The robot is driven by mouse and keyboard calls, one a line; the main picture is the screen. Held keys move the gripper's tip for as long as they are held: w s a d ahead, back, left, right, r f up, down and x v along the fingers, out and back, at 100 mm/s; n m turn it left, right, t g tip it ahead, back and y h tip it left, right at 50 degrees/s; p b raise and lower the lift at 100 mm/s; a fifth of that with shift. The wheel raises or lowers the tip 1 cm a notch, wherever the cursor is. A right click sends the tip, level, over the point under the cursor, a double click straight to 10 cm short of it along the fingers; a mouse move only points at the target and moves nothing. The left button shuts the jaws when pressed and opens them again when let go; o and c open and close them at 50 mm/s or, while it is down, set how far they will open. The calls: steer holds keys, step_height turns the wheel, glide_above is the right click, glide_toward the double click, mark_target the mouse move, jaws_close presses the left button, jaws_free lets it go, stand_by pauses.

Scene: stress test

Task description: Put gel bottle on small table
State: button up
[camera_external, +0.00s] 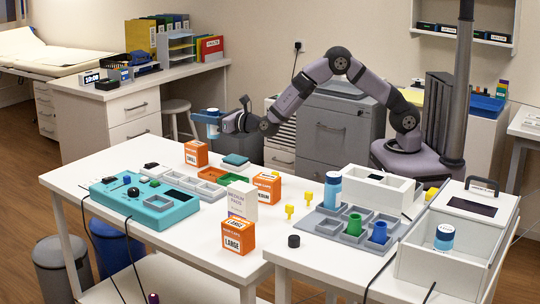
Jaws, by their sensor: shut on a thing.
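My gripper (222,121) is at the end of my raised arm, over the far left part of the long white table. It is shut on a small blue and white bottle (212,131) and holds it upright, well above the tabletop. The fingers hide part of it and no label can be read. I cannot tell for sure which surface is the small table; a white table (340,268) stands at the front right.
A teal console (145,203), orange boxes (238,236) and a grey tray (345,229) occupy the tables. A white desk (130,92) with folders stands behind at the left, with a stool (176,106) beside it. Free tabletop lies between console and orange boxes.

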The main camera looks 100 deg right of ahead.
steer(key=w+a+n+t+y+b, duration=0.2)
steer(key=w+a+n+y+b, duration=0.15)
steer(key=w+a+b, duration=0.45)
steer(key=shift+m+y, duration=0.25)
steer(key=shift+a+f+p, duration=0.2)
steer(key=shift+f+p, duration=0.2)
steer(key=shift+f, duration=1.95)
steer(key=shift+a+f+p, duration=0.15)
steer(key=shift+f+p, duration=0.2)
steer(key=shift+f, duration=1.95)
steer(key=shift+f+b, duration=0.25)
steer(key=shift+b, duration=0.05)
steer(key=o, duration=0.9)
steer(key=shift+o, duration=0.2)
steer(key=shift+r, duration=0.15)
